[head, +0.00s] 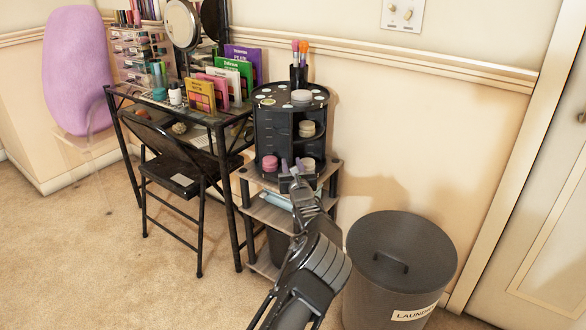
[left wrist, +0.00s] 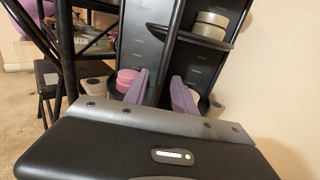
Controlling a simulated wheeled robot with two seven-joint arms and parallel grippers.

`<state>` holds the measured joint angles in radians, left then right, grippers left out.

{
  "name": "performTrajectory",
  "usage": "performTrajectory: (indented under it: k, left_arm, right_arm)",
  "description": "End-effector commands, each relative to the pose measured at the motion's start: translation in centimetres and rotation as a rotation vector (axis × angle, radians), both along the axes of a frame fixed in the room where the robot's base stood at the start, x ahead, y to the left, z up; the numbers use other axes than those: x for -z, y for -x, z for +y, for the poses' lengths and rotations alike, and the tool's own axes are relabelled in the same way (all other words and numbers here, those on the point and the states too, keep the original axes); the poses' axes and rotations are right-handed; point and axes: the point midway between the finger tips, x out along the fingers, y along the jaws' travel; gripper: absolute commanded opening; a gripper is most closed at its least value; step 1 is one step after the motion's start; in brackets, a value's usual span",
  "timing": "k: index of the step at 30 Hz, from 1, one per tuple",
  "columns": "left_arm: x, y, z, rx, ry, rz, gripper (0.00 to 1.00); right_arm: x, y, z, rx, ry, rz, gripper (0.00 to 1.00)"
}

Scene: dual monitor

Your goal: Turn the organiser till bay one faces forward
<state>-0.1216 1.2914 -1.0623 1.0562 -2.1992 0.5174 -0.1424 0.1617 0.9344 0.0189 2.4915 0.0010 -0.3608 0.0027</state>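The organiser (head: 268,137) is a round black carousel with shelved bays, upright on the small side stand. It also shows in the left wrist view (left wrist: 138,50). One bay holds pink round pots (head: 270,164) and another beige pots (head: 306,128). I cannot read a bay number. My left gripper (head: 292,165) is at the organiser's lower front. Its two purple fingers (left wrist: 161,92) stand apart, on either side of a black upright divider edge; I cannot tell whether they touch it. My right gripper is not in view.
The side stand (head: 262,212) has lower shelves. A black desk (head: 130,92) with palettes and a folding chair (head: 172,172) stand left. The wall is right behind the organiser. Carpet is free at front left.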

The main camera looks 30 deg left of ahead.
Motion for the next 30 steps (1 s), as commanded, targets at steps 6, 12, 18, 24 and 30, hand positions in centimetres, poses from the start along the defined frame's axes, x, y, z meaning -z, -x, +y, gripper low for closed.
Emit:
performTrajectory:
  k: [6,12,18,24,30]
  left_arm:
    - [-0.2,1.0,-1.0,-0.001,0.000,0.000,0.32]
    - [-0.3,2.9,-3.0,0.001,0.003,0.001,0.32]
    - [-0.2,4.9,-4.8,0.001,0.001,0.001,0.32]
    - [0.0,5.6,-5.4,0.001,0.001,-0.001,0.32]
    - [0.0,5.6,-5.4,0.001,0.001,-0.001,0.32]
  right_arm:
    - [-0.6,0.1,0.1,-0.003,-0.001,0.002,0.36]
    - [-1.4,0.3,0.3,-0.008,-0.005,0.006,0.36]
    - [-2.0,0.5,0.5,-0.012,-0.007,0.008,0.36]
    - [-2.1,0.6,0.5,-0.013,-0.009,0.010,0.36]
    - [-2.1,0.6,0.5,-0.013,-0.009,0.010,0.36]
